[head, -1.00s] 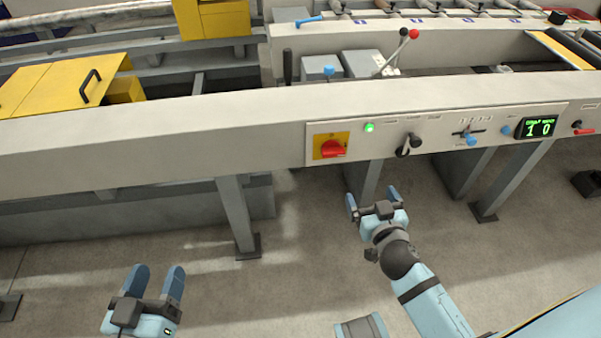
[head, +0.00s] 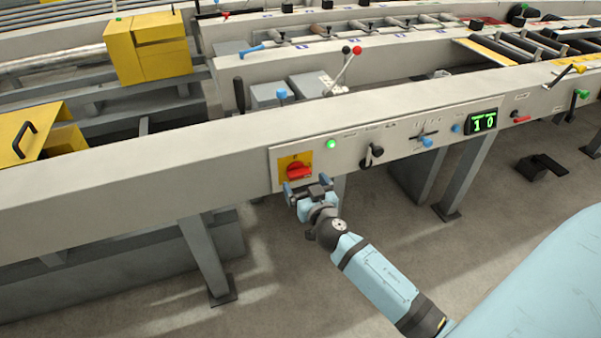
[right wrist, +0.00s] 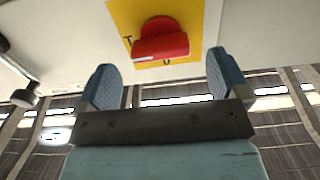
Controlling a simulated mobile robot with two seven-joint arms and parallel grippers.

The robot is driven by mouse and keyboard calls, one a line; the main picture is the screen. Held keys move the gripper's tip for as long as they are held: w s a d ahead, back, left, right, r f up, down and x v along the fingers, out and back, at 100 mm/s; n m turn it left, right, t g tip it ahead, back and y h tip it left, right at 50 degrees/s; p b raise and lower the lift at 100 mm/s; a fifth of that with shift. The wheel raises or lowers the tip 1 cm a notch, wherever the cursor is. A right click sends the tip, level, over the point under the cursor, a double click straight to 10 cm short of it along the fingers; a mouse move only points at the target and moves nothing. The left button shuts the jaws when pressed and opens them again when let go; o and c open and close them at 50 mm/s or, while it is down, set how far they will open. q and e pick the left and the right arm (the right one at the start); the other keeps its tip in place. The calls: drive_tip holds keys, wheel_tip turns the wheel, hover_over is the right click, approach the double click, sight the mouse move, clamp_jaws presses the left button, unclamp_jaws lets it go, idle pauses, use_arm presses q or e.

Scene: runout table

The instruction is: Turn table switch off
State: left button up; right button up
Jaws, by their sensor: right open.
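The table switch is a red rotary knob (head: 299,171) on a yellow square plate (head: 288,160), at the left end of the control panel in the head view. In the right wrist view the red knob (right wrist: 160,40) is ahead, between and beyond the fingertips. My right gripper (head: 307,186) is open just below and in front of the knob, with nothing between its fingers. In the right wrist view its blue fingers (right wrist: 160,78) stand apart on either side of the knob's line. I cannot see contact with the knob. My left gripper is out of the head view.
A lit green lamp (head: 331,144), a black lever (head: 372,154), a blue-handled slider (head: 427,141) and a green display (head: 484,121) sit to the knob's right. The table's beam (head: 130,180) runs left. Floor below the panel is open between the grey legs.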

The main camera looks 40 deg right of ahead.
sight(301, 177)
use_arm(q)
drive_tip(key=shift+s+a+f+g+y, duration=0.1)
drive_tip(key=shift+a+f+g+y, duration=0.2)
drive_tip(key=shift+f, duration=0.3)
use_arm(e)
drive_tip(key=shift+x, duration=1.9)
drive_tip(key=c, duration=0.9)
drive_tip(key=shift+c, duration=0.2)
